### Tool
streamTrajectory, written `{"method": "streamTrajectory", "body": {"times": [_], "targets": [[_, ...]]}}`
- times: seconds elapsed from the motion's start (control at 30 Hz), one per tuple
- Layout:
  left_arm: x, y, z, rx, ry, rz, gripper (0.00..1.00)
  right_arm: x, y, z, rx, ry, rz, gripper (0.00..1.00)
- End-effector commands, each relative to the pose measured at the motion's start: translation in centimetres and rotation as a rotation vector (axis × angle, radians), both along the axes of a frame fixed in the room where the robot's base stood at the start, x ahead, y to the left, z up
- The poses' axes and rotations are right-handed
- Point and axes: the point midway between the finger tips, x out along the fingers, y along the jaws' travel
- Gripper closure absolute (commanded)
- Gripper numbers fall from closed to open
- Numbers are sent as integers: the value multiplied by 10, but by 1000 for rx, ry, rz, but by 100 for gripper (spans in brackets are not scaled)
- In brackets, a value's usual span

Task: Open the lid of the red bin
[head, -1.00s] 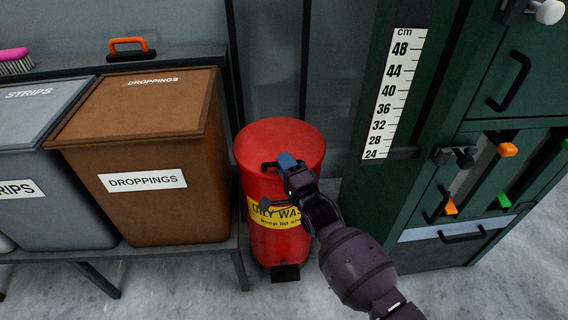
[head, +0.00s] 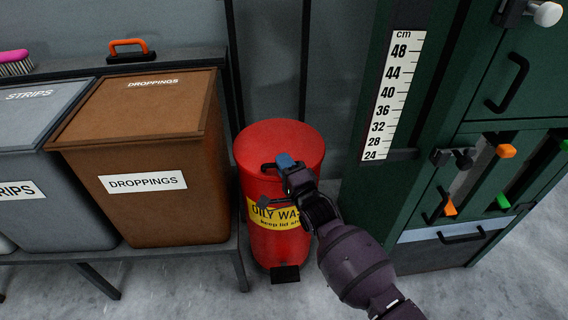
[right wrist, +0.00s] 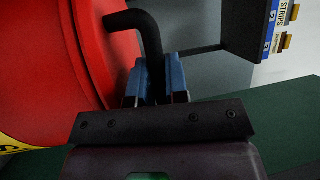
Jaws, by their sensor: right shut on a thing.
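The red bin (head: 280,229) stands on the floor in the middle of the head view, with a yellow label and a black pedal (head: 285,273) at its foot. Its round red lid (head: 285,141) lies closed on top. A black handle (head: 268,168) sticks out at the lid's front; it also shows in the right wrist view (right wrist: 143,24). My right gripper (head: 284,161) is at the front of the lid, its blue fingers (right wrist: 154,80) shut on the handle. My arm covers part of the label. My left gripper is out of view.
A brown droppings bin (head: 140,215) and a grey strips bin (head: 45,218) stand on a bench to the left. A green machine (head: 400,205) with a cm scale (head: 391,95) stands close on the right. A grey wall is behind the red bin.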

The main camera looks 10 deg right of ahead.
Motion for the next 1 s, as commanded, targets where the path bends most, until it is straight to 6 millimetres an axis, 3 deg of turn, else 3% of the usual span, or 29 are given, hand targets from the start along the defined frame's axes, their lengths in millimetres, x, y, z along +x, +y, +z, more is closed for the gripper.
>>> {"method": "streamTrajectory", "body": {"times": [0.27, 0.5, 0.8, 1.0], "targets": [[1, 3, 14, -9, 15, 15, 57, 10, 0, 46, -2, 70, 0, 100], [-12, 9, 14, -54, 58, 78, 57, 23, 0, 83, -1, 202, -1, 100], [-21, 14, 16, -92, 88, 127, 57, 46, 1, 119, 2, 396, 1, 100], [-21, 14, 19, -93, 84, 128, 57, 62, 0, 132, 2, 475, 0, 100]]}}
